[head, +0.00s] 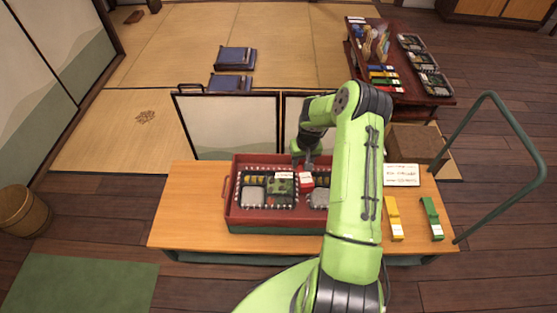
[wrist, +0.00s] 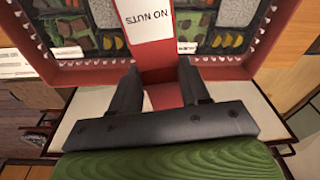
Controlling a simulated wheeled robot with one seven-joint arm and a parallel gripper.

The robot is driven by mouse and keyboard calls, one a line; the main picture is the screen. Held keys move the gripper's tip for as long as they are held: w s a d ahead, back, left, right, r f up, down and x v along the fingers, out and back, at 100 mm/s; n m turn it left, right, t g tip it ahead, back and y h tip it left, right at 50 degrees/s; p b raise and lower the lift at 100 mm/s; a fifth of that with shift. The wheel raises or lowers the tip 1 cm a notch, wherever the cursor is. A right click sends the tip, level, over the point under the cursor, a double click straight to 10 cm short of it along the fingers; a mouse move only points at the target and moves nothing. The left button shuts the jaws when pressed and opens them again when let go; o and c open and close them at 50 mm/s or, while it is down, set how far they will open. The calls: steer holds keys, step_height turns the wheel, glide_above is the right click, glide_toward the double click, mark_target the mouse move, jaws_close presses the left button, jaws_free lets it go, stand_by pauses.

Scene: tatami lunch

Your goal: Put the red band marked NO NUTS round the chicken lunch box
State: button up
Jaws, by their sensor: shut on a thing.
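My gripper (wrist: 160,78) is shut on the red band (wrist: 150,50), whose white label reads NO NUTS in the wrist view. In the head view the band (head: 307,181) hangs below my gripper (head: 308,164), over the gap between two lunch boxes. It does not visibly surround either box. The left lunch box (head: 254,196) stands in the red tray (head: 233,212); the right lunch box (head: 320,197) is partly hidden behind my arm. Both are dark boxes with rice and other food, and small white labels too small to read. I cannot tell which is chicken.
A yellow band (head: 392,217) and a green band (head: 432,217) lie on the table's right, near a white card (head: 402,175). A framed screen (head: 235,125) stands behind the table (head: 185,215). The table's left end is clear. A dark low table (head: 410,92) stands beyond.

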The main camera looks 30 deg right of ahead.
steer(key=s+d+f+m, duration=0.1)
steer(key=s+d+f, duration=0.25)
steer(key=d, duration=0.25)
steer(key=s+d+f+m, duration=0.1)
steer(key=s+d+f, duration=0.1)
steer(key=d+f, duration=0.3)
steer(key=f+b, duration=0.4)
steer(key=f, duration=0.1)
steer(key=shift+s+d+f+b, duration=0.15)
steer(key=shift+d+f+b, duration=0.05)
steer(key=shift+d+b, duration=0.15)
steer(key=shift+f+b, duration=0.65)
steer(key=shift+f, duration=0.2)
stand_by(0.9)
steer(key=o, duration=1.2)
steer(key=shift+o, duration=0.2)
step_height(320, 180, up, 8)
steer(key=p, duration=0.5)
stand_by(0.4)
